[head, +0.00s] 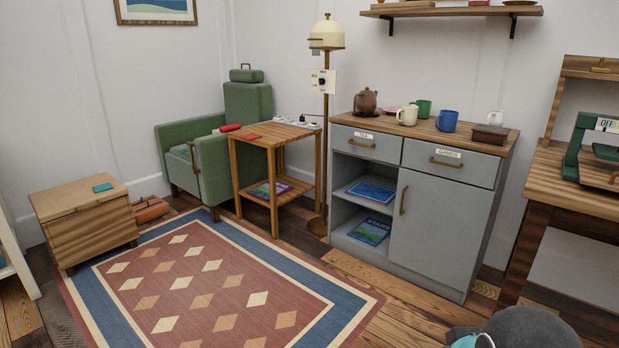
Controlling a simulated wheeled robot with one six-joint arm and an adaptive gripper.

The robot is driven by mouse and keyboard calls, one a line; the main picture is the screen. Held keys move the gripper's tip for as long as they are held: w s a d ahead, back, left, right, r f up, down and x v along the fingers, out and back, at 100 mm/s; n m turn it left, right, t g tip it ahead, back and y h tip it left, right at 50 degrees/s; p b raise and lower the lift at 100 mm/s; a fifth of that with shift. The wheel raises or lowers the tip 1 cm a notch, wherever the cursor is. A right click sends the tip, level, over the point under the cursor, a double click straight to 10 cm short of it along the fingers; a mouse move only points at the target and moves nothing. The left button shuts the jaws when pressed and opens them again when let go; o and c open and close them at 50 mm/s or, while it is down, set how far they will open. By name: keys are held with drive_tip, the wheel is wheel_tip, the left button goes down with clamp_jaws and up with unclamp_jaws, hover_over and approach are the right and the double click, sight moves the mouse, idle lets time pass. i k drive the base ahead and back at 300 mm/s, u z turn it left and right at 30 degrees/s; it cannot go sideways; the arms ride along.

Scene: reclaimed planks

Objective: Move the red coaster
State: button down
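A small flat red piece (253,136), which looks like the red coaster, lies on the left part of the slatted wooden side table (282,133). The table stands between the green armchair and the grey cabinet. Nothing covers the piece. My gripper is not in view; only a dark, rounded part of my arm with a teal cap shows at the bottom right.
A red item (230,128) rests on the armchair's (215,165) arm. The grey cabinet (440,215) holds a teapot (366,101) and several mugs. A teal square (102,188) lies on a wooden chest (85,225). The patterned rug (205,290) is clear.

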sight(250, 137)
drive_tip(key=u, duration=0.3)
drive_tip(key=i, duration=2.45)
drive_tip(key=u, duration=0.3)
drive_tip(key=i, duration=1.8)
drive_tip(key=u, duration=0.1)
